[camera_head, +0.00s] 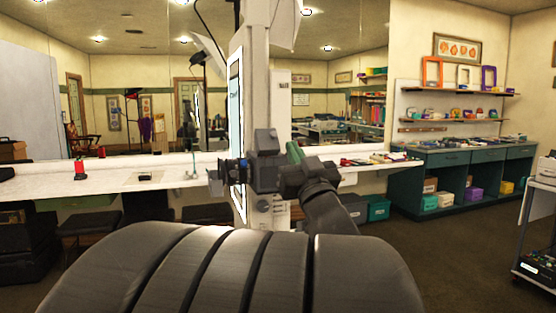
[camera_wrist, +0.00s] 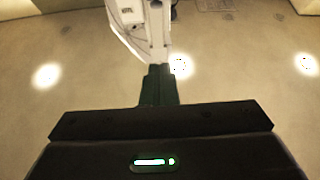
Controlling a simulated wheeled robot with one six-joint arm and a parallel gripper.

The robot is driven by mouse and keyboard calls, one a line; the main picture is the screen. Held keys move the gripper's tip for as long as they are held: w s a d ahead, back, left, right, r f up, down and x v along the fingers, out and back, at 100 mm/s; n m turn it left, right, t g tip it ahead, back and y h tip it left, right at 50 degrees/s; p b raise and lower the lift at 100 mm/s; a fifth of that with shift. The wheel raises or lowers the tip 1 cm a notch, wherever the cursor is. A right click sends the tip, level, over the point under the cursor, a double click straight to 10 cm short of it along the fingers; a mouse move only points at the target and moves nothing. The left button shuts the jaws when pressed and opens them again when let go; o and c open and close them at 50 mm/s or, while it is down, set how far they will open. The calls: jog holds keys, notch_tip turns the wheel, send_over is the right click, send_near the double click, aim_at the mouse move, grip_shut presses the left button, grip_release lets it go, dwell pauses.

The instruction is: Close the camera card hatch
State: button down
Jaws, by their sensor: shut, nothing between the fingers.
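My gripper (camera_wrist: 158,70) points up, its two dark fingers together with nothing between them. In the wrist view their tips are just below the lower end of a white housing (camera_wrist: 148,30) in the picture; I cannot tell whether they touch it. That housing has a small dark rectangle and a round mark on its face. In the head view a tall white booth column (camera_head: 255,80) with a screen (camera_head: 235,120) on its left side stands behind my dark arm. The card hatch cannot be made out for certain in either view.
A white counter (camera_head: 125,180) runs along the mirror, with small items on it. A teal cabinet (camera_head: 450,180) with open shelves stands at the right, and a white cart (camera_head: 538,210) at the right edge.

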aim_at(268, 140)
jog(key=w+a+r+m+p, duration=0.1)
jog(key=w+a+r, duration=0.1)
jog(key=w, duration=0.8)
jog(key=shift+w+a+p, duration=0.2)
jog(key=shift+a+p, duration=0.15)
jog(key=shift+a, duration=0.3)
